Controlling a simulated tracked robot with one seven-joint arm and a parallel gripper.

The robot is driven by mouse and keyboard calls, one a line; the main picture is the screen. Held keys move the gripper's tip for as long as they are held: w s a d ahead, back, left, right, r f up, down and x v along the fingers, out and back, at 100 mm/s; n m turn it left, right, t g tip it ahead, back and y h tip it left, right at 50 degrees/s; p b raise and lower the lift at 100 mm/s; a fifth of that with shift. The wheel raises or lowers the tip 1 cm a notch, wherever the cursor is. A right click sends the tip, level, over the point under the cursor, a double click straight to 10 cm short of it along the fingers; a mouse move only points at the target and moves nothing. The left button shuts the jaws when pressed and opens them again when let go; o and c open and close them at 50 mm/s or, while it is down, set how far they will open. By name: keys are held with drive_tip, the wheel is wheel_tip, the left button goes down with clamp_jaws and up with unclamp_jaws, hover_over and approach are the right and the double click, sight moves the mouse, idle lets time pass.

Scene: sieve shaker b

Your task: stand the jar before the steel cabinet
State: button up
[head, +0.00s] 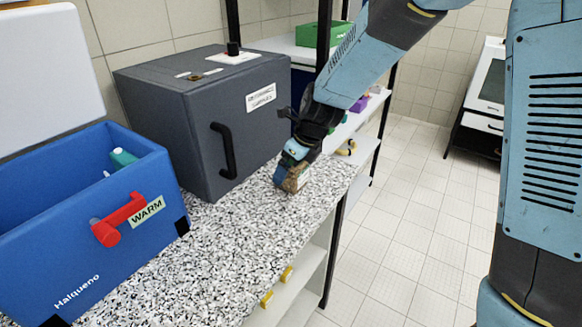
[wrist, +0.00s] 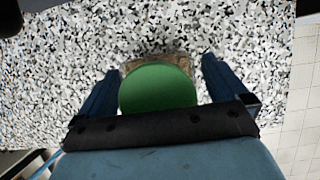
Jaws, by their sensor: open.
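The jar (head: 292,180) has a brownish body and seems to stand on the speckled counter, by the front right corner of the dark grey steel cabinet (head: 187,135). In the wrist view its round green lid (wrist: 158,90) lies between my two fingers. My gripper (wrist: 160,66) is open around the jar, with a visible gap on each side. In the head view my gripper (head: 297,152) reaches down over the jar and hides its top. The cabinet has a black front handle (head: 222,150) and a white label.
A blue open box (head: 75,235) marked WARM, with a red latch and its lid raised, stands left of the cabinet. The speckled counter (head: 215,245) is clear in front of the cabinet. Its front edge drops to the tiled floor. A shelf rack (head: 371,108) stands behind my arm.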

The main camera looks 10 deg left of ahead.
drive_tip(key=v, duration=1.2)
drive_tip(key=shift+s+d, duration=0.1)
drive_tip(key=s+d+r+n+t, duration=0.1)
drive_tip(key=s+d+r+n, duration=0.1)
drive_tip(key=d+r+n, duration=0.3)
drive_tip(key=s+d+n+h, duration=0.1)
drive_tip(key=s+d+n, duration=0.1)
drive_tip(key=d, duration=0.6)
drive_tip(key=s+d+r+n+t, duration=0.1)
drive_tip(key=d+r+n, duration=0.25)
drive_tip(key=d, duration=0.25)
drive_tip(key=s+d+n+t+h, duration=0.2)
drive_tip(key=s+d+n+h, duration=0.1)
drive_tip(key=s+d+n, duration=0.9)
drive_tip(key=shift+d+r, duration=0.45)
drive_tip(key=shift+d, duration=0.2)
drive_tip(key=shift+s, duration=0.1)
drive_tip(key=shift+c, duration=0.4)
